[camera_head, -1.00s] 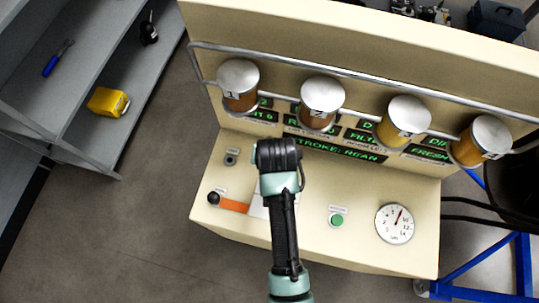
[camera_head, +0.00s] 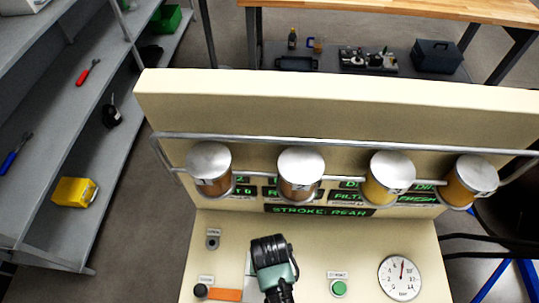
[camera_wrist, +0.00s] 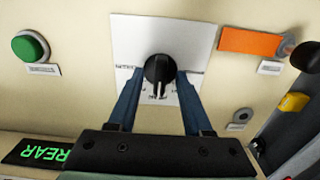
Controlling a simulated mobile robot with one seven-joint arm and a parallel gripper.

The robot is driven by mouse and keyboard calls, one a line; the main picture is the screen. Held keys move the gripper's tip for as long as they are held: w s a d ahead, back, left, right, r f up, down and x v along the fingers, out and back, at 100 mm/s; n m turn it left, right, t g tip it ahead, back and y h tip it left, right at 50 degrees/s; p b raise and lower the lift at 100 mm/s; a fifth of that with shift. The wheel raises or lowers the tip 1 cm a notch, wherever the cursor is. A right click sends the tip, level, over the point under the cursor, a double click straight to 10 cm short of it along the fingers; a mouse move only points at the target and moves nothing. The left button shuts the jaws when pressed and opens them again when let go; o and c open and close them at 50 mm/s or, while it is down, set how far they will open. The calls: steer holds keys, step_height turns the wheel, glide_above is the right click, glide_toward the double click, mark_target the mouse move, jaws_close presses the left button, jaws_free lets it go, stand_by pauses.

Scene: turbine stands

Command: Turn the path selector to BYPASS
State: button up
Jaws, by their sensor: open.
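The path selector (camera_wrist: 159,69) is a black round knob on a white plate in the wrist view. A pale pointer mark on it points toward the bottom of that view. My gripper (camera_wrist: 160,73) is open, with one blue finger on each side of the knob. I cannot tell whether either finger touches it. The plate's lettering is partly hidden by the fingers and too small to read. In the head view my wrist hides the knob, and only a sliver of the white plate (camera_head: 250,262) shows.
A green button (camera_head: 338,288) and a round gauge (camera_head: 400,277) are to the right on the panel. An orange lever (camera_head: 226,295) with a black ball is to the left.

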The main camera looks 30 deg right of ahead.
steer(key=shift+f, duration=0.75)
steer(key=shift+r, duration=0.1)
jaws_close()
